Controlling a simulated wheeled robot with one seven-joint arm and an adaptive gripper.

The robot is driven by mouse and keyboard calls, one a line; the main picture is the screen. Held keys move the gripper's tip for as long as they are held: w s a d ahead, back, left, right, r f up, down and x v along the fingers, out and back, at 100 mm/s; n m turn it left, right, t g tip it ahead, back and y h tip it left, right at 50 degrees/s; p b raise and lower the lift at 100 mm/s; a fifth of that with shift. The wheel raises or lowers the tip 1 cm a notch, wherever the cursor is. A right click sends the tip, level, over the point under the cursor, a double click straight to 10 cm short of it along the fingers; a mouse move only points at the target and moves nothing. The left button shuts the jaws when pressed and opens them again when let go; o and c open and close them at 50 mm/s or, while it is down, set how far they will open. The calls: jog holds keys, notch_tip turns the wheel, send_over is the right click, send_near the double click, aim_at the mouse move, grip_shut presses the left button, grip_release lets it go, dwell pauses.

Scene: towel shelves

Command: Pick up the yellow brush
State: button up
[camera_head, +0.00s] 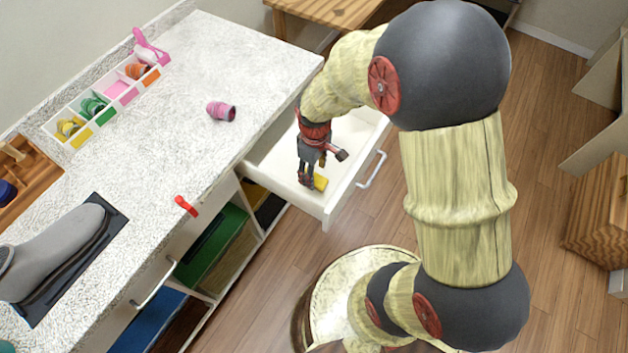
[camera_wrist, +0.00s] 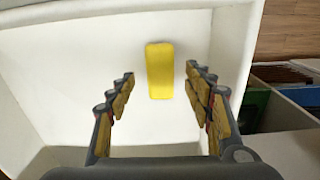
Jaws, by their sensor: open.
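A yellow block-shaped thing, which looks like the yellow brush (camera_wrist: 159,70), lies on the floor of an open white drawer (camera_wrist: 60,85). In the head view the yellow brush (camera_head: 320,182) shows beside my fingertips, partly hidden by them. My gripper (camera_head: 309,180) points down into the drawer. In the wrist view my gripper (camera_wrist: 160,80) is open, with one finger on each side of the brush's line. The brush stands apart from both fingers and nothing is held. Its bristles cannot be made out.
The white drawer walls (camera_head: 290,195) surround my gripper closely. A speckled counter (camera_head: 220,60) adjoins on the left, with a pink cup (camera_head: 221,111), a divided tray (camera_head: 107,92), a red object (camera_head: 186,206) and a grey boot-like thing (camera_head: 50,250). Wooden floor (camera_head: 545,120) is open at right.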

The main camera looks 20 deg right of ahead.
jog(key=shift+f+b, duration=0.55)
jog(key=shift+f, duration=1.15)
jog(key=shift+f, duration=0.25)
jog(key=shift+c, duration=1.2)
jog(key=c, duration=1.1)
notch_tip(320, 180, up, 10)
jog(key=p, duration=0.3)
jog(key=shift+r+p, duration=0.25)
jog(key=shift+p, duration=0.15)
